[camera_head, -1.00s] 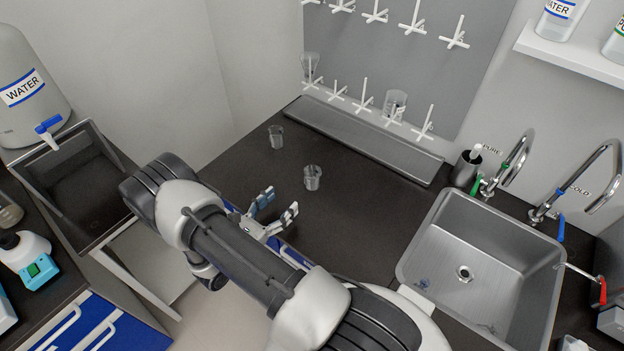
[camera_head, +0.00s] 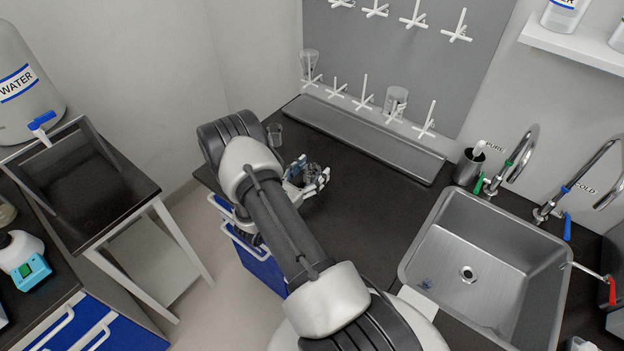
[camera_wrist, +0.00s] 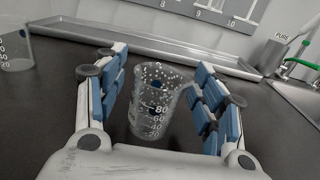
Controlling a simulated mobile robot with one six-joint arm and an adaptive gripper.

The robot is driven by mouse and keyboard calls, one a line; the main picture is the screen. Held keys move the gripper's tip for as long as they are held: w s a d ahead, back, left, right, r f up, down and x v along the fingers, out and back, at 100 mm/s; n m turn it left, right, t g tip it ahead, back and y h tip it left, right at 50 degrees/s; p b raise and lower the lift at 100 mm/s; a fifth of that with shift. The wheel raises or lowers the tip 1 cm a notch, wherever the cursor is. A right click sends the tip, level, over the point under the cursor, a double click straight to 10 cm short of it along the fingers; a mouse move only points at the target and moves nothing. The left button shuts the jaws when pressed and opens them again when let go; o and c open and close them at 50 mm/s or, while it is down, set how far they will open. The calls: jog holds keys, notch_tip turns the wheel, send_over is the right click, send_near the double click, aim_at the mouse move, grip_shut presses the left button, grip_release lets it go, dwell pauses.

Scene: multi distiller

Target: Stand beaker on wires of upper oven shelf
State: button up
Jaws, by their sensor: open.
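A clear graduated beaker (camera_wrist: 155,100) stands upright on the dark counter. In the wrist view it sits between the two fingers of my gripper (camera_wrist: 160,105), with a gap on each side. In the head view my gripper (camera_head: 308,182) is open around the beaker (camera_head: 312,171), which the fingers partly cover. A second clear beaker (camera_head: 275,134) stands to the left on the counter, and its edge also shows at the left of the wrist view (camera_wrist: 14,48). No oven or wire shelf is in view.
A drying rack with white pegs (camera_head: 395,75) hangs on the wall above a metal drip tray (camera_head: 370,135). A steel sink (camera_head: 490,255) with taps is on the right. A water container (camera_head: 25,95) stands at the left. The counter right of my gripper is clear.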

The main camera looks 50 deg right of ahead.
jog(key=shift+d, duration=0.15)
jog(key=shift+c, duration=0.6)
jog(key=c, duration=1.1)
jog(key=shift+r, duration=0.1)
jog(key=shift+c, duration=0.2)
